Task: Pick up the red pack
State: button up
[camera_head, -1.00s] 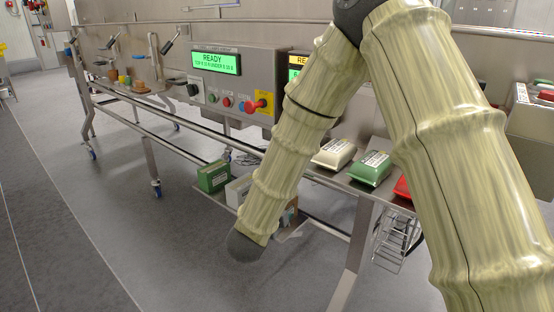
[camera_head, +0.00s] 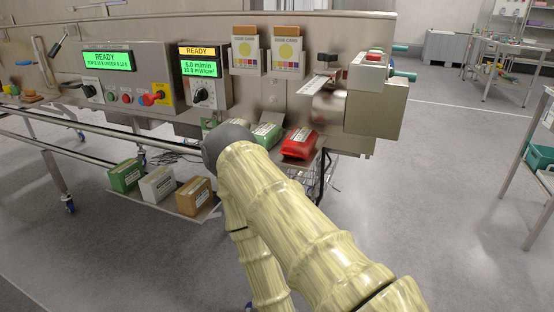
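The red pack (camera_head: 299,143) has a white label and lies on the metal shelf at the right end of the machine. A green pack (camera_head: 266,134) with a white label lies to its left, partly covered by my arm. My arm, in a pale bamboo-like cover, crosses the lower middle of the view. My gripper does not show in this view.
Green, white and brown boxes (camera_head: 193,196) stand on a low tray under the machine. A control panel (camera_head: 108,63) reads READY. A steel housing (camera_head: 375,108) stands right of the red pack. The floor (camera_head: 430,200) at right is open, before a cart (camera_head: 540,158).

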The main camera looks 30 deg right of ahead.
aim_at(299, 144)
jog(key=u, duration=1.5)
jog(key=k, duration=0.5)
jog(key=z, duration=2.35)
